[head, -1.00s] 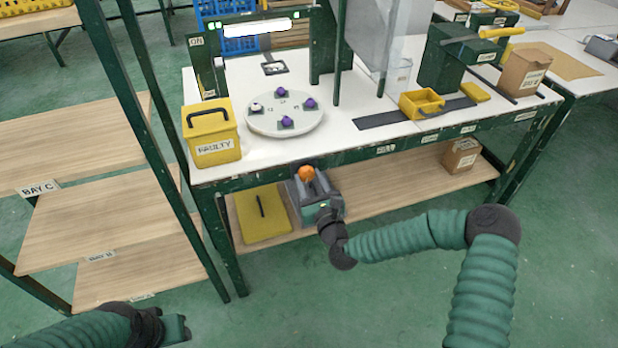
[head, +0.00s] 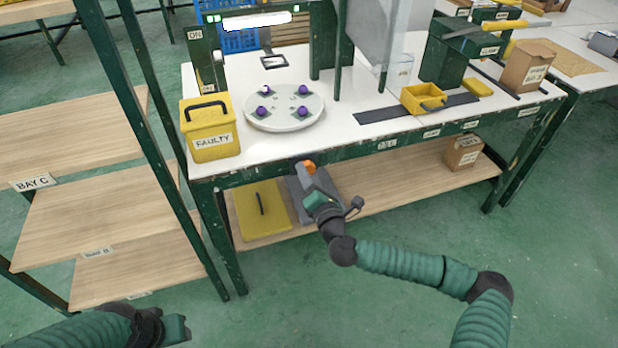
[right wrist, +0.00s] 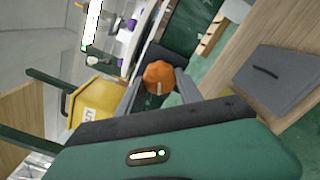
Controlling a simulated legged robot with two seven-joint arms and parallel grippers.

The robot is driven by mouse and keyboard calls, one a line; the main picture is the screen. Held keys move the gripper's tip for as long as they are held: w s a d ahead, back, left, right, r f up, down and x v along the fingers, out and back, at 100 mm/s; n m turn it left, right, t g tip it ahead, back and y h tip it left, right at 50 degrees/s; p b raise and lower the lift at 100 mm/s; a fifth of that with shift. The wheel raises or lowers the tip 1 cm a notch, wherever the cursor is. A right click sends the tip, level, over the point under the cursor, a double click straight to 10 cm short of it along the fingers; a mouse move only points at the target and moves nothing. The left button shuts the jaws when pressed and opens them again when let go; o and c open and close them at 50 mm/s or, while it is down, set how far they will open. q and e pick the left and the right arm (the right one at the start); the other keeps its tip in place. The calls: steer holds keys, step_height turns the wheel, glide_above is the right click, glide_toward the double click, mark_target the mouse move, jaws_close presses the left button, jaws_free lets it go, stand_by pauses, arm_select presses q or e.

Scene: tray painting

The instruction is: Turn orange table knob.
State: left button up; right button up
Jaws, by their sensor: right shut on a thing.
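The orange knob (head: 309,167) sits at the front edge of the white-topped table (head: 355,90), below the round turntable. In the right wrist view the orange knob (right wrist: 159,76) is faceted, with a pale mark on its face. My right gripper (head: 306,172) is at the table front, shut on the knob, with a grey finger on each side of it. The round white turntable (head: 285,122) carries several purple round pieces on dark pads. My left gripper (head: 182,328) is at the lower left, far from the knob; its jaws are not clear.
A yellow FAULTY box (head: 212,146) stands at the table's left front corner. A yellow lid-like panel (head: 262,212) lies on the lower shelf. A yellow open bin (head: 423,99) is at the right. Wooden shelves (head: 80,130) stand at the left.

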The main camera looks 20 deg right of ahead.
steer(key=m, duration=0.3)
steer(key=m+b, duration=0.1)
steer(key=shift+a+f+m, duration=0.2)
steer(key=shift+f+m, duration=0.1)
stand_by(0.5)
steer(key=o, duration=1.4)
steer(key=shift+d+r, duration=0.1)
steer(key=shift+c, duration=0.2)
steer(key=shift+r, duration=0.1)
